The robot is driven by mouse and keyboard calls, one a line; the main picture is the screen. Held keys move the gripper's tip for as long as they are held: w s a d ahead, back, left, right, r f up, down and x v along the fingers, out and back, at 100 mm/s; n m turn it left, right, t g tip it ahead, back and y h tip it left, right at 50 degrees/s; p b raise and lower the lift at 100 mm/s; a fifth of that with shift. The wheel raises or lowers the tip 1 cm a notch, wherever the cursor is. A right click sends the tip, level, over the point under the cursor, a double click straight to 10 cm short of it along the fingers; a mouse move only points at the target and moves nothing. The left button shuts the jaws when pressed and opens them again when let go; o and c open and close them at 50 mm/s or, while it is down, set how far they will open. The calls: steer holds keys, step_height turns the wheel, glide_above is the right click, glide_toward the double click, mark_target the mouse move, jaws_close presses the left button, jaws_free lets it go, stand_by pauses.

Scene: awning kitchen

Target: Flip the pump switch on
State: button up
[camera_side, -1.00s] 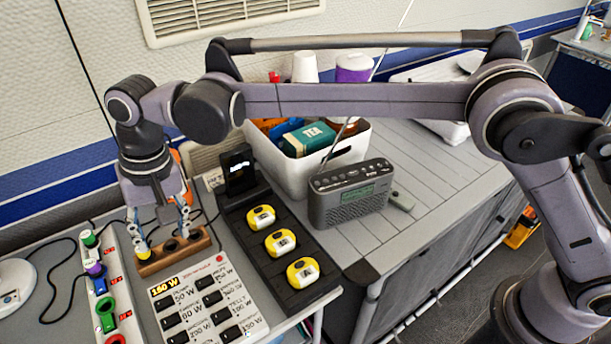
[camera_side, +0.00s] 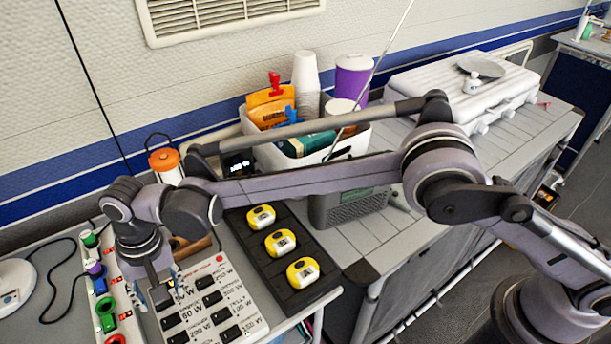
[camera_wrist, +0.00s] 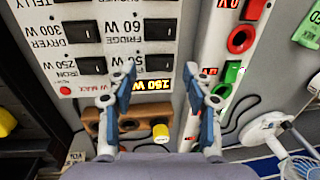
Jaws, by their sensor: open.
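A white switch panel (camera_side: 232,312) with two columns of black rocker switches lies on the counter. In the wrist view the panel (camera_wrist: 122,45) appears upside down, with a lit 150 W display. The switch beside the 50 W label (camera_wrist: 156,64) is nearest the display; its name is partly hidden by a finger, so I cannot read whether it is the pump. My gripper (camera_side: 170,288) is over the display end of the panel, fingers apart and empty. In the wrist view my gripper (camera_wrist: 160,72) straddles the display and that switch. I cannot tell whether it touches the panel.
A white strip (camera_side: 122,305) with coloured plugs lies left of the panel. A wooden block (camera_wrist: 93,126) with a yellow-topped peg (camera_wrist: 160,132) is close under my gripper. A black tray (camera_side: 262,256) with yellow devices lies right; a grey radio (camera_side: 350,208) stands beyond.

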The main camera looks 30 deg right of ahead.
steer(key=shift+f, duration=0.5)
